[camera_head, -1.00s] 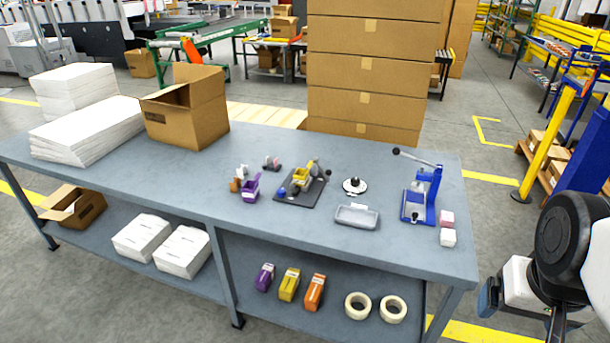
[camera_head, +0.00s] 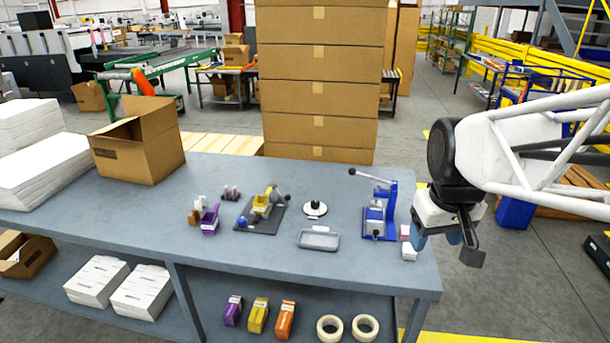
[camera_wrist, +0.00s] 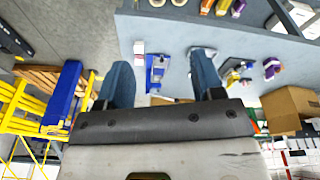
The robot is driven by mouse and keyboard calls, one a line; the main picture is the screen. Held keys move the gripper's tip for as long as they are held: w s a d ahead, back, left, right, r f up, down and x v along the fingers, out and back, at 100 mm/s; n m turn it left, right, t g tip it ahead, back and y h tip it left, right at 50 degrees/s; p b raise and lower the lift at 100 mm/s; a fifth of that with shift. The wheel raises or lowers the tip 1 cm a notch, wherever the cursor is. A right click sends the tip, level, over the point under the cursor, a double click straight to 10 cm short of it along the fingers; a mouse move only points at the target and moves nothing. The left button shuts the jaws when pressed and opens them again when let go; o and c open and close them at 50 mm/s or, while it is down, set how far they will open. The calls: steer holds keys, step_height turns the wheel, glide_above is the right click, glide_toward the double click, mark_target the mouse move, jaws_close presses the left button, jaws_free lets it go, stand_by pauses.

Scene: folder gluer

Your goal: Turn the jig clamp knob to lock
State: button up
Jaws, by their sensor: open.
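The jig is a dark plate (camera_head: 249,226) on the table, holding a yellow part (camera_head: 262,203). A grey clamp with a dark knob (camera_head: 286,197) is at its right side, and a blue piece (camera_head: 242,222) is at its left front. The knob is too small to tell how it is turned. My gripper (camera_head: 447,240) is at the right end of the table, beside the blue press and well right of the jig. In the wrist view my gripper (camera_wrist: 163,85) is open, with nothing between its blue fingers. The jig also shows there (camera_wrist: 234,74), small and partly behind a finger.
A blue lever press (camera_head: 378,215) stands between my gripper and the jig, its lever reaching left. A grey tray (camera_head: 319,239), a round white-and-black piece (camera_head: 315,208) and small boxes (camera_head: 408,250) are near. A purple holder (camera_head: 209,218) is left of the jig.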

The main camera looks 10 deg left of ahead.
steer(key=w+a+n, duration=0.4)
steer(key=w+a, duration=0.6)
steer(key=w, duration=0.5)
steer(key=n+g, duration=0.2)
steer(key=n, duration=1)
glide_above(242, 219)
steer(key=f, duration=2.5)
steer(key=shift+s+d+f, duration=0.15)
steer(key=shift+s+d, duration=0.05)
steer(key=shift+s, duration=0.05)
steer(key=shift+a+f, duration=0.15)
steer(key=shift+a, duration=0.05)
steer(key=shift+w+f, duration=0.1)
steer(key=shift+f, duration=3.8)
steer(key=shift+c, duration=0.2)
